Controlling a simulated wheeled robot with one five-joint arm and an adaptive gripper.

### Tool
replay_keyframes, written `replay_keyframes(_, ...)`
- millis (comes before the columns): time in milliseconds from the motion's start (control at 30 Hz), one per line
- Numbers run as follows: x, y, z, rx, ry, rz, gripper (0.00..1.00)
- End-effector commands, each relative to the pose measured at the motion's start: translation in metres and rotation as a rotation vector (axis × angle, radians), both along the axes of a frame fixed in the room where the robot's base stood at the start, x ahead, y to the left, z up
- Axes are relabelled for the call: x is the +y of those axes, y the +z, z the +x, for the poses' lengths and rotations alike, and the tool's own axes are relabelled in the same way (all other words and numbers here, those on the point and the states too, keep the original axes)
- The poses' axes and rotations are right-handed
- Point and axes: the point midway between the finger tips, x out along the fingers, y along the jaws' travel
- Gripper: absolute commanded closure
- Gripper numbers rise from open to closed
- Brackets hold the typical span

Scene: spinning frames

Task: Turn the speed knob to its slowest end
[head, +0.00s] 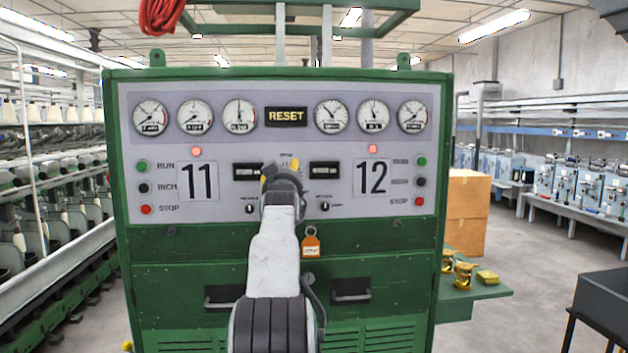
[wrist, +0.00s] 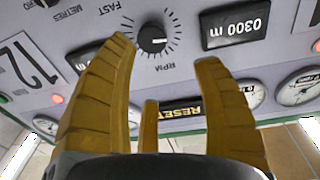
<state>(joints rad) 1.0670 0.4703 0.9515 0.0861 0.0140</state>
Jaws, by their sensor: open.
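The speed knob (wrist: 152,38) is a dark ribbed round knob with a tick scale around it, on the grey panel. In the upside-down wrist view, "FAST" is printed at its upper left and "RPM" below it. A small light mark shows on its face toward the right. My gripper (wrist: 165,55) has its yellow fingers spread apart and empty, facing the panel, with the knob showing between and beyond the tips. I see no clear contact. In the head view my gripper (head: 280,172) is in front of the panel's centre and hides the knob.
The green machine cabinet (head: 190,285) carries gauges, a RESET sign (head: 286,117), number plates 11 (head: 198,181) and 12 (head: 371,178), and side buttons. Counters (wrist: 235,28) flank the knob closely. An orange tag (head: 310,245) hangs below. A cardboard box (head: 468,205) stands right.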

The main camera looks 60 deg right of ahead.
Motion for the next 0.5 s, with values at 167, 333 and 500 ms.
replay_keyframes(167,0.0,-0.006,0.0,0.022,0.0,0.045,0.39)
replay_keyframes(333,-0.006,-0.007,0.003,0.029,0.0,0.058,0.39)
replay_keyframes(500,-0.019,-0.005,0.01,0.029,-0.001,0.059,0.39)
